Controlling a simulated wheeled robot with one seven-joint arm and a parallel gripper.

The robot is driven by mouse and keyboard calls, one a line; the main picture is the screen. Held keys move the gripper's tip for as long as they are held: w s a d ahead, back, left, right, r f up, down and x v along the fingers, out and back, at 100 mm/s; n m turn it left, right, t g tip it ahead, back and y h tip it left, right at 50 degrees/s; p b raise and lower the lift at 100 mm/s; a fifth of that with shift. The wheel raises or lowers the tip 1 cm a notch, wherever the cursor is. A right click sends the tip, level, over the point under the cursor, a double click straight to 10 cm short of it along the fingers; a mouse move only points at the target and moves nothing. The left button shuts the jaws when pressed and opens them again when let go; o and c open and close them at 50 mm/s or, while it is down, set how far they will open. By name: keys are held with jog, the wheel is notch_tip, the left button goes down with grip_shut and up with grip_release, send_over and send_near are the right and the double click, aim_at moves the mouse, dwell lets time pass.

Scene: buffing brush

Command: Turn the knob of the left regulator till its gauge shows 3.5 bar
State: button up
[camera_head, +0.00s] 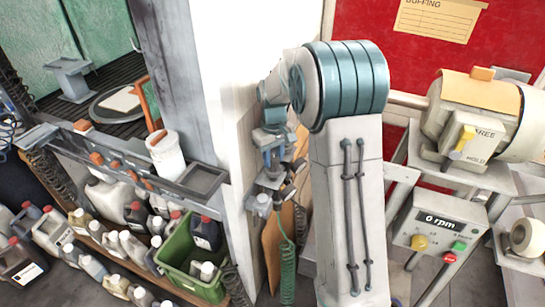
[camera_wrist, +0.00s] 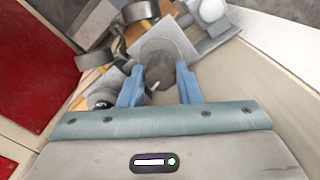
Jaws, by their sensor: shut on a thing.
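My gripper (camera_wrist: 159,74) has its two blue fingers on either side of a dark grey round knob (camera_wrist: 157,64) in the wrist view, shut on it. A small light mark shows on the knob near the fingers. The knob sits in front of a grey square plate or body (camera_wrist: 166,41). In the head view my gripper (camera_head: 272,160) points down at the regulator group (camera_head: 268,187) beside the white pillar, and it covers the knob there. I cannot tell a gauge needle or a bar reading in either view.
A green coiled hose (camera_head: 287,262) hangs below the regulators. The white pillar (camera_head: 228,80) stands close at their left. At the right are the buffing machine (camera_head: 468,125) and a control box (camera_head: 436,236) showing 0 rpm. Bottles and a green crate (camera_head: 190,284) fill the lower left.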

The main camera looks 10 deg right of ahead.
aim_at(273, 157)
jog(key=shift+w+r, duration=0.1)
jog(key=shift+w, duration=0.05)
dwell(0.4)
jog(key=o, duration=1)
notch_tip(273, 157, up, 14)
jog(key=shift+f, duration=0.1)
